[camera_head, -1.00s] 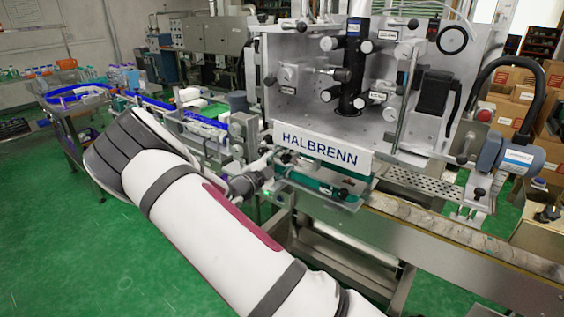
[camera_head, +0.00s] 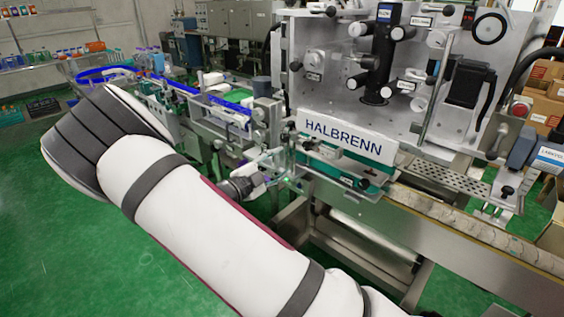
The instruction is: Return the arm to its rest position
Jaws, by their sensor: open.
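My white arm with grey bands crosses the lower left of the head view, its dark ribbed elbow at the far left. Behind it, my gripper (camera_head: 268,166) shows small and partly hidden, its dark base just past the arm's upper edge. Its fingers look apart, and I see nothing held between them. The gripper is in front of the labelling machine (camera_head: 345,70), left of and below the HALBRENN sign (camera_head: 343,141). Whether it touches the machine cannot be told.
The conveyor (camera_head: 440,215) runs from the machine to the lower right. A blue-edged infeed line (camera_head: 185,90) runs to the back left. Cardboard boxes (camera_head: 545,110) stand at the right. Green floor (camera_head: 60,250) is clear at the left.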

